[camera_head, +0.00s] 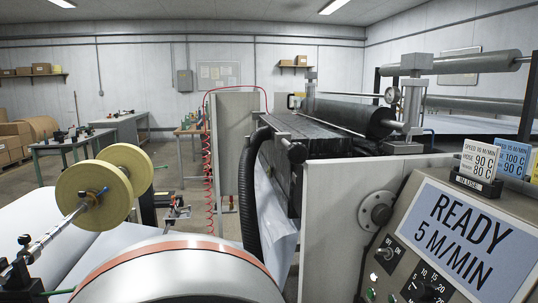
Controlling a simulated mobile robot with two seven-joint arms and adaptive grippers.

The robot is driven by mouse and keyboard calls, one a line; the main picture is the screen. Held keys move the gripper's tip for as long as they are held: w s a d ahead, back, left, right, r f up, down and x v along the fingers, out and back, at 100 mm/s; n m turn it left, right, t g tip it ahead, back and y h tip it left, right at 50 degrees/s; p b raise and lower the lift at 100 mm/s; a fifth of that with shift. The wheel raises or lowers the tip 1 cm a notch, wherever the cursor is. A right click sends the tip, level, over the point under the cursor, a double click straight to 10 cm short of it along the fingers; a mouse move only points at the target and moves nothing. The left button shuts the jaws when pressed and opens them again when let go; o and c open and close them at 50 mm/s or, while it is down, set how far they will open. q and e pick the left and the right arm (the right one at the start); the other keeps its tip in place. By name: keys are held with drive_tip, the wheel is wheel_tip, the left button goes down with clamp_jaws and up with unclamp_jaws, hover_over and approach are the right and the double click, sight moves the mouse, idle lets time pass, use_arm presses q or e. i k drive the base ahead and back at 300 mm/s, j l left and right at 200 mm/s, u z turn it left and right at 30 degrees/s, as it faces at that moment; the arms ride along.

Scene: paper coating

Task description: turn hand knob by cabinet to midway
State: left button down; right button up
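A dark cylindrical knob (297,152) sticks out at the near end of the long black machine bed, to the right of a tall pale cabinet (232,145). A round grey disc with a dark centre (380,213) sits on the side of the pale housing at right. A black rotary knob (425,291) with a numbered scale is on the control panel at lower right, partly cut by the frame edge. I cannot tell for certain which is the hand knob, nor its exact turn. Neither of my grippers can be made out in the head view.
A tilted screen (460,240) reads "READY 5 M/MIN". Large rollers (350,115) lie at the back right. A black corrugated hose (249,195) and red coiled hose (208,185) hang centrally. Yellow spools (92,195) and a big roll (180,275) fill the lower left.

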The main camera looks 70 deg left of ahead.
sight(297, 153)
drive_tip(key=u, duration=1.6)
